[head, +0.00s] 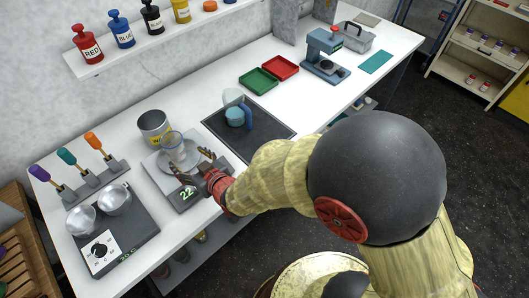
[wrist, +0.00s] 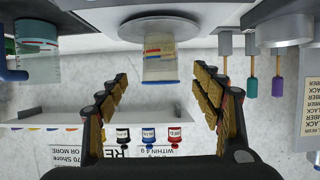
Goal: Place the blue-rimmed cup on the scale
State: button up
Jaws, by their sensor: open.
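A clear cup with a bluish rim (head: 172,142) stands upright on the round pan of the scale (head: 164,183). The scale's display shows what looks like 22. My gripper (head: 195,163) is open and empty at the front of the scale, its fingers spread toward the cup. In the wrist view, which is upside down, the cup (wrist: 160,62) is on the round pan (wrist: 158,27), just beyond and between the open fingertips (wrist: 160,78). I see clear gaps on both sides, with no finger touching it.
A blue-handled beaker (head: 235,117) stands on a dark mat (head: 268,122) to the right. A grey canister (head: 153,126) is behind the scale. A device with two metal bowls (head: 100,250) and a rack of coloured-handled tools (head: 88,186) are to the left. Green and red trays (head: 258,80) lie farther back.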

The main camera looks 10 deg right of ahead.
jog(key=s+d+r+m+g+h, duration=0.1)
jog(key=d+r+m+h, duration=0.1)
jog(key=d+r, duration=0.5)
jog(key=d+r+m+g+h, duration=0.15)
jog(key=d+r, duration=0.25)
jog(key=d, duration=0.5)
jog(key=s+d+r+m+g+h, duration=0.1)
jog(key=s+d+r, duration=0.2)
jog(key=s+d, duration=0.4)
jog(key=s+d+r+m+g+h, duration=0.2)
jog(key=s+d, duration=0.6)
jog(key=s, duration=0.5)
jog(key=shift+r, duration=0.9)
jog(key=shift+g+h, duration=0.25)
jog(key=shift+c, duration=0.4)
